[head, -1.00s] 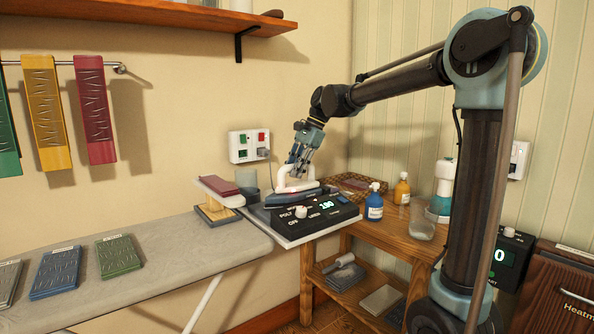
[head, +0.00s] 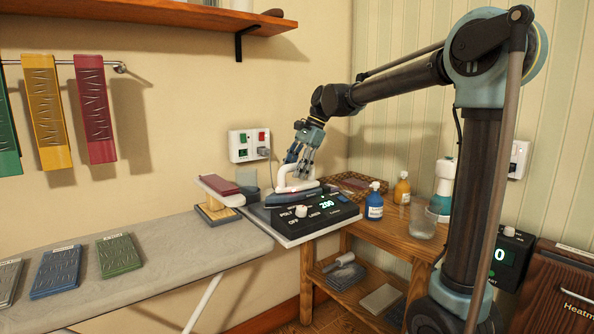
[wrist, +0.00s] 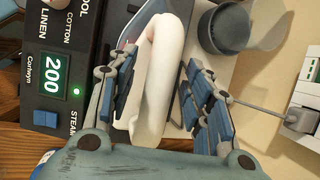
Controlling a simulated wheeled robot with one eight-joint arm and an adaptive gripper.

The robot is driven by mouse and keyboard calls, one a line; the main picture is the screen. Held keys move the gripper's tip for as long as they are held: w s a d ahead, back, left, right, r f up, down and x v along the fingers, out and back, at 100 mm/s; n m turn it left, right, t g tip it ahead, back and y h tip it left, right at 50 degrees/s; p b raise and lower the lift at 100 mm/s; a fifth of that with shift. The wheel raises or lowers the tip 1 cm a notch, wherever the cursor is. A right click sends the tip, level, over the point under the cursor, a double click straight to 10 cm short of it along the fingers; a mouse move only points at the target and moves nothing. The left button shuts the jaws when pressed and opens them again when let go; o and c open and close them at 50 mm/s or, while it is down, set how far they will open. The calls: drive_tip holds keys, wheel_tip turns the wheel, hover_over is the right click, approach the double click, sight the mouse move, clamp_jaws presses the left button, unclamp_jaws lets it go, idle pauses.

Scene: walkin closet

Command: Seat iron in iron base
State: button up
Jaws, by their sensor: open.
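The iron (head: 299,195) has a white looped handle and a blue-grey body. It lies flat on or over the black iron base (head: 345,209); their exact contact is hidden. The base has a white dial, fabric labels and a green display reading 200, which also shows in the wrist view (wrist: 49,75) with a green light lit beside it. My gripper (head: 301,165) is just above the iron. In the wrist view its blue-padded fingers are apart on either side of the white handle (wrist: 162,55), with a visible gap on the right side.
The grey ironing board (head: 175,250) stretches left with several fabric swatches. A wooden side table (head: 385,238) holds blue (head: 374,203) and yellow (head: 402,190) bottles and a clear cup (head: 423,224). A plugged cable runs from the wall socket (head: 249,145). A grey cup (wrist: 223,28) stands near the base.

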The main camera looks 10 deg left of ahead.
drive_tip(key=v, duration=1.2)
drive_tip(key=shift+f, duration=0.1)
drive_tip(key=s+d+f+n+t, duration=0.1)
drive_tip(key=s+d+f, duration=0.15)
drive_tip(key=d, duration=0.35)
drive_tip(key=s+d+f+n, duration=0.1)
drive_tip(key=s+d+f, duration=0.1)
drive_tip(key=d+f, duration=0.35)
drive_tip(key=s+d+f+n+t+h, duration=0.1)
drive_tip(key=s+d+f+n+h, duration=0.1)
drive_tip(key=s+d+f, duration=0.8)
drive_tip(key=s+d+f+n+t+h, duration=0.2)
drive_tip(key=s+d+f+n, duration=0.1)
drive_tip(key=s+d+f, duration=0.8)
drive_tip(key=d+f, duration=0.4)
drive_tip(key=f, duration=0.2)
drive_tip(key=shift+n+h, duration=0.3)
drive_tip(key=shift+n, duration=0.1)
drive_tip(key=shift+w+f, duration=0.25)
drive_tip(key=shift+w, duration=0.25)
